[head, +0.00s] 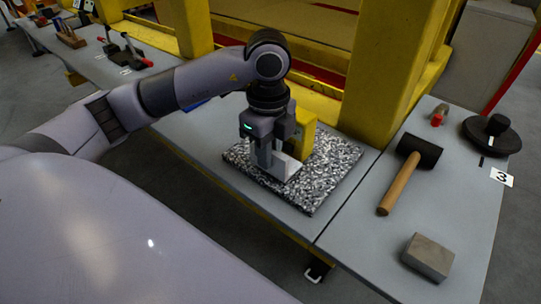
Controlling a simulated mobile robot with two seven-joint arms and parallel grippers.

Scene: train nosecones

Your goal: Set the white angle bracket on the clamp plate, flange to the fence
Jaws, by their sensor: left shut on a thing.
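The white angle bracket (285,168) is in the head view, low at the fingers of my left gripper (267,158). The gripper points down and is shut on the bracket, partly covering it. The speckled grey plate (325,178) lies on the bench under them. A yellow block (304,133) stands on the plate just behind and to the right of the gripper; it may be the fence. I cannot tell whether the bracket touches the plate or the yellow block. My right gripper is not in view.
On the bench section at right are a mallet (403,180), a grey block (428,257), a black round piece (492,133) and a small red-tipped item (438,116). A yellow post (390,75) rises behind the plate. Clamps and tools stand at the far left.

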